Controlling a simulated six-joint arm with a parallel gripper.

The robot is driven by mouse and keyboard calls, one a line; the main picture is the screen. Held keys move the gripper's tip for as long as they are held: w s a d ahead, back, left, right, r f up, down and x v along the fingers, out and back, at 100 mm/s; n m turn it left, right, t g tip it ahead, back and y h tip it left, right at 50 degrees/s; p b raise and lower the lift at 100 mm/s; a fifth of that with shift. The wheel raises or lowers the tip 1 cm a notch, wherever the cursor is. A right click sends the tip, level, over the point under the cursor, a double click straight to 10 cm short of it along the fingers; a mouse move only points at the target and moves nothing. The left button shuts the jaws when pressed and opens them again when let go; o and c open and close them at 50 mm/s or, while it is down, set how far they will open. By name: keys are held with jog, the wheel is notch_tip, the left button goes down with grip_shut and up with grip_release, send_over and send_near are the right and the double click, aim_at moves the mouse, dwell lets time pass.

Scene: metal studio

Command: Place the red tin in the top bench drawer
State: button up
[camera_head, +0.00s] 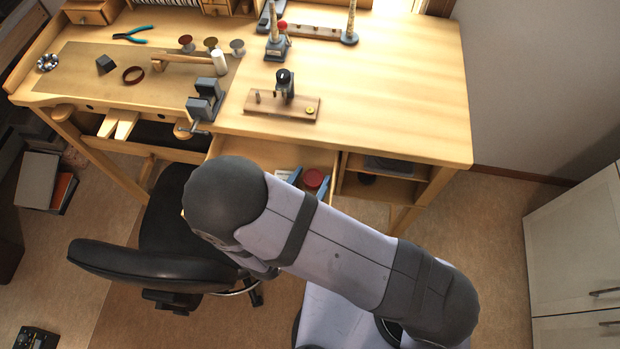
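The red tin (314,178) shows as a round red top in the opening of the pulled-out top bench drawer (270,146), under the front edge of the bench. Whether it rests on the drawer floor or is held above it, I cannot tell. My arm crosses in front and hides the rest of the gripper and the front of the drawer. I cannot see whether the fingers touch the tin.
The wooden bench (400,95) carries a vise (205,100), pliers (132,34) and a small wooden stand (282,104). Open shelves (385,180) are right of the drawer. A black chair (150,262) stands left of my arm. A white cabinet (580,250) is at the right.

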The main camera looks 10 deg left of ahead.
jog(key=shift+r, duration=0.15)
jog(key=shift+r+p, duration=0.3)
jog(key=shift+p, duration=0.05)
jog(key=b+v, duration=0.2)
jog(key=v, duration=1)
jog(key=shift+r, duration=0.3)
jog(key=shift+a, duration=0.1)
